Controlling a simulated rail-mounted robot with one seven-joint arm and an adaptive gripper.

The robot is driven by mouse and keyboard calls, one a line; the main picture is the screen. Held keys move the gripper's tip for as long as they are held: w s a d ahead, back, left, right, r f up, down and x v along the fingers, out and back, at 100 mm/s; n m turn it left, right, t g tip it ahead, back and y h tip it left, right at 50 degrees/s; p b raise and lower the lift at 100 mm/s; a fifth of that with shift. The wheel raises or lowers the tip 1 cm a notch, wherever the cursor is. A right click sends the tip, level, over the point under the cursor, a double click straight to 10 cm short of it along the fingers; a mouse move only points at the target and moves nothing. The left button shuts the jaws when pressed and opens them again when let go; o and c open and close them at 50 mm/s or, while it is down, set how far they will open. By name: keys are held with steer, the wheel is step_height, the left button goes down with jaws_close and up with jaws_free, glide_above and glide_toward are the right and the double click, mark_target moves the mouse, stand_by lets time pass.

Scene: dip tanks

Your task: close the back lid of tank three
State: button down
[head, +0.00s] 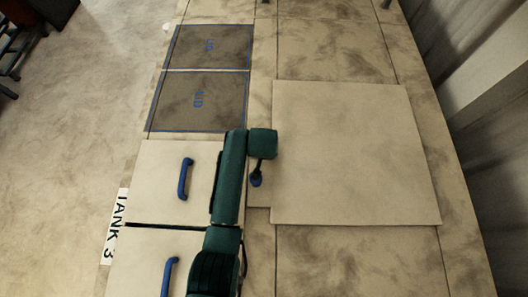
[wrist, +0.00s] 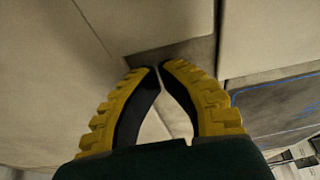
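The "TANK 3" label (head: 116,226) is at the left edge of the tank row in the head view. Beside it lie two flat cream lids with blue handles: one upper (head: 150,190) and one lower (head: 135,262), partly cut off. A large, thick-edged cream panel (head: 355,150) lies to their right; I cannot tell whether it is the back lid or how it is hinged. My green arm crosses between. In the wrist view my gripper (wrist: 161,67) has yellow fingers with their tips almost meeting and nothing seen between them.
A small dark rod with a blue end (head: 256,179) shows beside the arm. Two dark, blue-outlined rectangles, one upper (head: 225,55) and one lower (head: 180,115), lie further up the row. Open floor (head: 80,110) is at the left; a grey curtain-like surface (head: 480,90) is at the right.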

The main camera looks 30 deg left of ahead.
steer(key=shift+w+a+f+b, duration=0.15)
steer(key=shift+w+a+b, duration=0.15)
steer(key=shift+w, duration=0.2)
steer(key=shift+w+a+f+b, duration=0.15)
steer(key=shift+w+a+b, duration=0.15)
steer(key=shift+w, duration=0.2)
step_height(320, 180, up, 2)
steer(key=shift+r+p, duration=0.25)
steer(key=shift+p, duration=0.15)
steer(key=v, duration=0.8)
steer(key=shift+s+d, duration=0.2)
steer(key=shift+s, duration=0.15)
steer(key=w+d+r+m+t+p, duration=0.2)
steer(key=w+d+r+t, duration=0.2)
steer(key=d+r, duration=0.6)
steer(key=w+d+r+m+t+p, duration=0.2)
steer(key=w+d+r+m+t, duration=0.15)
steer(key=d+r, duration=0.6)
steer(key=s+d+r+t, duration=0.1)
steer(key=s+r+t, duration=0.2)
steer(key=r, duration=0.7)
steer(key=s+d+r+m+t+h, duration=0.1)
steer(key=s+r+t, duration=0.3)
steer(key=r, duration=0.6)
steer(key=s+d+r+t+h+p, duration=0.1)
steer(key=s+d+r+t, duration=0.2)
steer(key=r, duration=0.6)
steer(key=shift+s+d+r+t, duration=0.15)
steer(key=shift+s+r+t, duration=0.25)
steer(key=shift+s+t, duration=0.5)
